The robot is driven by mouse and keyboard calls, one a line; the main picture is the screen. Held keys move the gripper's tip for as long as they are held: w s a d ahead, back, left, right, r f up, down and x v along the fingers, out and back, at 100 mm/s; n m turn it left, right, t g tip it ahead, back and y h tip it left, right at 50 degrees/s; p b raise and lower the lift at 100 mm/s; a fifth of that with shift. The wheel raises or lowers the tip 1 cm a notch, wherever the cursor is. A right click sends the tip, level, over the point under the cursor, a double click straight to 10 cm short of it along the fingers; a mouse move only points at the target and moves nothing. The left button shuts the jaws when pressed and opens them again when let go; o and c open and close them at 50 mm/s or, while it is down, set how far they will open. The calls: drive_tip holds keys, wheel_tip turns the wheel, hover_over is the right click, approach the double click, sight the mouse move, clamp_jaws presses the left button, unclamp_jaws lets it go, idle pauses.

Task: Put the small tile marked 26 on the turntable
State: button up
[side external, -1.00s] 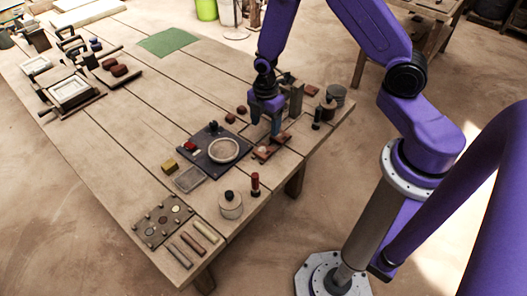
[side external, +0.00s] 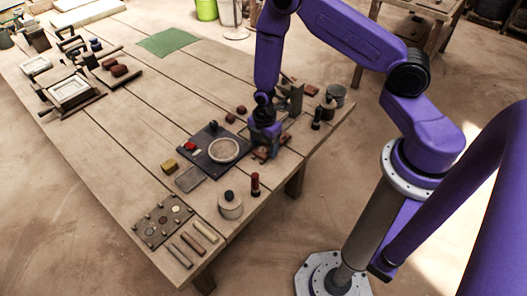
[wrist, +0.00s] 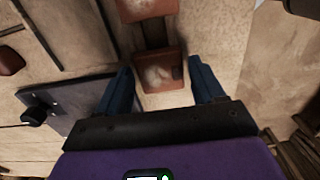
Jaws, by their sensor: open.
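My gripper (side external: 264,148) is low over the reddish-brown tiles (side external: 272,152) near the table's right edge in the side view. In the wrist view my gripper (wrist: 162,88) has its two blue fingers apart, one on each side of a square reddish-brown tile (wrist: 162,72) with a pale worn patch. A second such tile (wrist: 147,8) lies beyond it. No number can be read on either, so I cannot tell which is 26. A pale round disc (side external: 223,150), which looks like the turntable, sits on a dark board left of my gripper.
The dark board (wrist: 72,112) with a black knob (wrist: 36,113) lies left of the fingers in the wrist view. A lidded pot (side external: 230,207) and a red-topped bottle (side external: 255,185) stand in front. Grey blocks (side external: 296,98) and dark cups stand behind right.

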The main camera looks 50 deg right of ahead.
drive_tip(key=shift+f, duration=0.2)
drive_tip(key=shift+c, duration=0.3)
drive_tip(key=c, duration=0.9)
drive_tip(key=shift+r, duration=0.1)
